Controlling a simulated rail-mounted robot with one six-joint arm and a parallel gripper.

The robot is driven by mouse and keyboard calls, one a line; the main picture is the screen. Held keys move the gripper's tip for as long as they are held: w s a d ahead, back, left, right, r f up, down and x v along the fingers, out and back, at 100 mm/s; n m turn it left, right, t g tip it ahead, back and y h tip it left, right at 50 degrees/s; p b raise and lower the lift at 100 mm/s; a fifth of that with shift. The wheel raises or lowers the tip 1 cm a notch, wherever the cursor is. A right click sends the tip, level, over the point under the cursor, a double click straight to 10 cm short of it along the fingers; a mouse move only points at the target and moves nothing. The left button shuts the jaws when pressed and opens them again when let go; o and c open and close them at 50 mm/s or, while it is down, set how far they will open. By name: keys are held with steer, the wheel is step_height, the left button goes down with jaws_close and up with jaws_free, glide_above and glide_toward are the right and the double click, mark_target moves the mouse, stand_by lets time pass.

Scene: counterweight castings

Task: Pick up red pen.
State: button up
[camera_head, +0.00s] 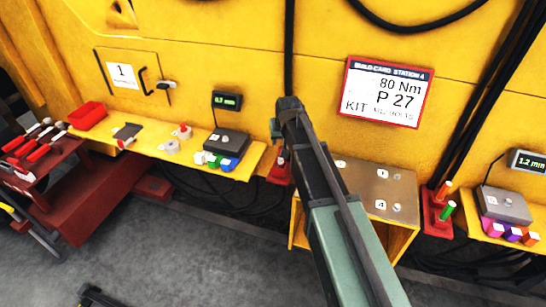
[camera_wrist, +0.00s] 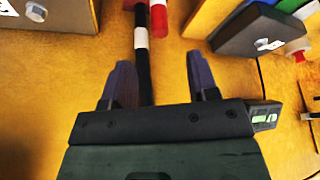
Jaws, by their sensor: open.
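A red pen (camera_wrist: 158,18) with a pale band shows at the top of the wrist view. Beside it on the left is a black pen (camera_wrist: 142,70) with a white band, running down between my fingers in the picture. Red below them looks like the pen holder (camera_head: 279,174), which the head view shows partly behind my arm. My gripper (camera_wrist: 164,82) is open, its two dark fingers on either side of the black pen in the picture. The red pen appears beyond the fingertips, and I see no contact with it. My fingers are not clear in the head view.
A dark gauge box (camera_head: 226,143) with coloured blocks stands left of the holder. A metal-topped stand (camera_head: 362,178) with bolts is on the right. Another red holder (camera_head: 436,215) with orange and green pens is farther right. The yellow wall (camera_head: 230,50) is behind.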

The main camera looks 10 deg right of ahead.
steer(key=b+x, duration=1)
steer(key=x, duration=0.1)
steer(key=shift+s+a+f, duration=0.1)
steer(key=shift+s+f, duration=0.1)
steer(key=shift+s, duration=0.05)
steer(key=shift+r, duration=0.25)
steer(key=c, duration=1)
steer(key=shift+r, duration=0.1)
step_height(320, 180, up, 20)
steer(key=p, duration=2)
